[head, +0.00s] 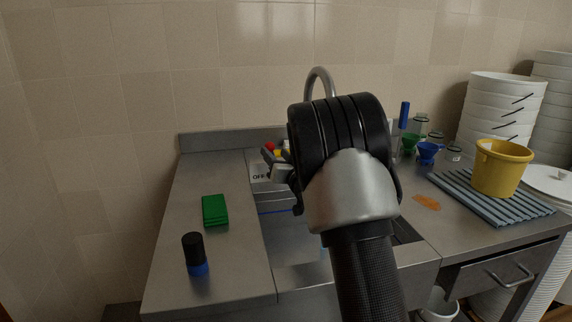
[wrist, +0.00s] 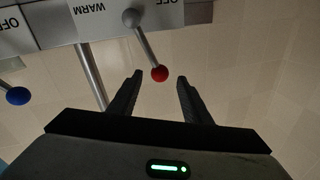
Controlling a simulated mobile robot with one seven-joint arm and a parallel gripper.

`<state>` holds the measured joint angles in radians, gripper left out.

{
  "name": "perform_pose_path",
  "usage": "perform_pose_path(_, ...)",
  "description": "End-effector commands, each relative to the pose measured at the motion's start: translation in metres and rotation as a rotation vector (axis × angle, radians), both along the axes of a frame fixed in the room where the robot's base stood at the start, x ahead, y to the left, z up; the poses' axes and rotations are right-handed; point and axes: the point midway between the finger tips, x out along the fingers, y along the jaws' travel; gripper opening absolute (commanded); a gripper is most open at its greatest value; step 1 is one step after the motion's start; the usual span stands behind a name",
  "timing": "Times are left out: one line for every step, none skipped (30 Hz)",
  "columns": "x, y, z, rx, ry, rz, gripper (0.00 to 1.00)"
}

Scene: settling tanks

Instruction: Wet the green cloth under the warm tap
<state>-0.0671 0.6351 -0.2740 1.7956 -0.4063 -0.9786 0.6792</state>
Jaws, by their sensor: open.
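The green cloth (head: 215,210) lies as a folded block on the left counter, apart from my gripper. The tap's curved metal spout (head: 319,76) rises behind my arm, its lower part hidden. In the wrist view, a lever with a red ball end (wrist: 160,73) sticks out of a white panel marked WARM (wrist: 90,8) and OFF, lettering upside down. My gripper (wrist: 158,80) is open, with the red ball at the gap between its fingertips; I cannot tell whether they touch. The red ball also shows in the head view (head: 270,146).
A blue-ended lever (wrist: 18,95) is beside the red one. A black-and-blue bottle (head: 195,255) stands on the left counter. My arm hides much of the sink (head: 285,236). At right are a yellow bucket (head: 500,168) on a ribbed mat (head: 470,195), blue and green funnels, and stacked white tubs.

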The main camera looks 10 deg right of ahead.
Motion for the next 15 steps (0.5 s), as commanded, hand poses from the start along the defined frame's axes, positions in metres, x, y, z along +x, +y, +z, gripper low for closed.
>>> perform_pose_path(-0.013, -0.004, 0.001, 0.002, 0.001, -0.003, 0.44)
perform_pose_path(-0.020, -0.005, 0.001, 0.003, 0.001, -0.003, 0.44)
perform_pose_path(-0.029, -0.007, 0.000, 0.002, 0.002, -0.003, 0.44)
perform_pose_path(-0.035, -0.008, 0.000, 0.002, 0.001, -0.002, 0.44)
perform_pose_path(-0.040, -0.008, 0.000, 0.002, 0.001, -0.002, 0.44)
perform_pose_path(-0.047, -0.010, -0.001, 0.003, 0.001, -0.002, 0.44)
perform_pose_path(-0.052, -0.011, -0.001, 0.003, 0.000, -0.002, 0.44)
perform_pose_path(-0.056, -0.012, -0.001, 0.002, 0.000, -0.002, 0.44)
perform_pose_path(-0.061, -0.013, -0.002, 0.001, 0.002, -0.002, 0.44)
perform_pose_path(-0.064, -0.013, -0.002, 0.001, 0.000, -0.001, 0.44)
perform_pose_path(-0.067, -0.013, -0.002, 0.001, 0.000, -0.001, 0.44)
perform_pose_path(-0.070, -0.013, -0.002, 0.000, 0.000, 0.000, 0.44)
perform_pose_path(-0.071, -0.014, -0.002, 0.000, -0.001, 0.000, 0.44)
perform_pose_path(-0.073, -0.014, -0.003, 0.000, 0.000, 0.000, 0.44)
perform_pose_path(-0.074, -0.014, -0.003, 0.000, 0.000, 0.000, 0.44)
